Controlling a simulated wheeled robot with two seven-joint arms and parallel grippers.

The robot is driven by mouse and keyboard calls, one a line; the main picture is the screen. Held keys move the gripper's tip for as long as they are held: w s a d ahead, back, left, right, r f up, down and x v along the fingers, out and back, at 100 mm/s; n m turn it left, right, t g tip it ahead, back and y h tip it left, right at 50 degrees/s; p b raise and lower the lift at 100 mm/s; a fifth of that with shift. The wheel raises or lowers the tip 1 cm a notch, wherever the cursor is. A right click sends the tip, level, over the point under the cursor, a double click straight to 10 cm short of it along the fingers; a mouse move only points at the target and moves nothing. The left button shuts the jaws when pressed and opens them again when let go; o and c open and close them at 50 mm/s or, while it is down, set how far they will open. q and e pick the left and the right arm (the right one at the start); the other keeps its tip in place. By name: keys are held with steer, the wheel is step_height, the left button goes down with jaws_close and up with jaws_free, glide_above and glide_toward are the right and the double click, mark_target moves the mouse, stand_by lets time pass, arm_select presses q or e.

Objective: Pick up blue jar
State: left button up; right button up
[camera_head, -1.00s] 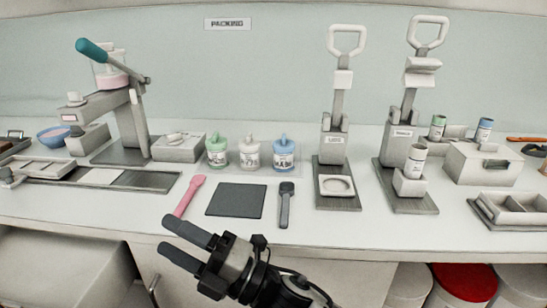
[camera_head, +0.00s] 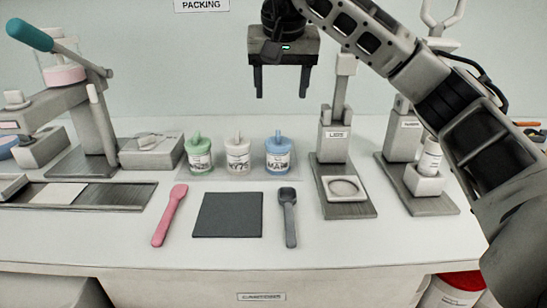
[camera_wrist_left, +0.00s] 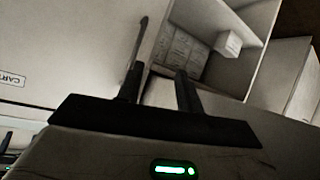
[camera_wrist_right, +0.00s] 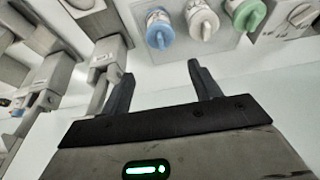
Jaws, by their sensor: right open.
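The blue jar (camera_head: 279,158) stands upright on a pale tray at the back of the counter, rightmost of three jars. It also shows in the right wrist view (camera_wrist_right: 160,28). My right gripper (camera_head: 284,92) is open and empty, pointing down above the blue jar in the head view, with a clear gap between. In the right wrist view its fingers (camera_wrist_right: 157,80) are apart and the jar lies beyond them. My left gripper is out of the head view. In the left wrist view its two fingers (camera_wrist_left: 157,85) are apart with nothing between them, near cabinet fronts and a shelf.
A white jar (camera_head: 237,157) and a green jar (camera_head: 199,155) stand left of the blue one. A dark mat (camera_head: 228,215), pink spatula (camera_head: 170,214) and grey scoop (camera_head: 288,217) lie in front. The lidding press (camera_head: 337,150) stands to the right.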

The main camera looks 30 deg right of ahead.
mark_target(278, 133)
steer(key=x, duration=1)
steer(key=shift+d, duration=0.15)
steer(key=shift+x, duration=2.75)
steer(key=shift+a, duration=0.2)
steer(key=c, duration=0.4)
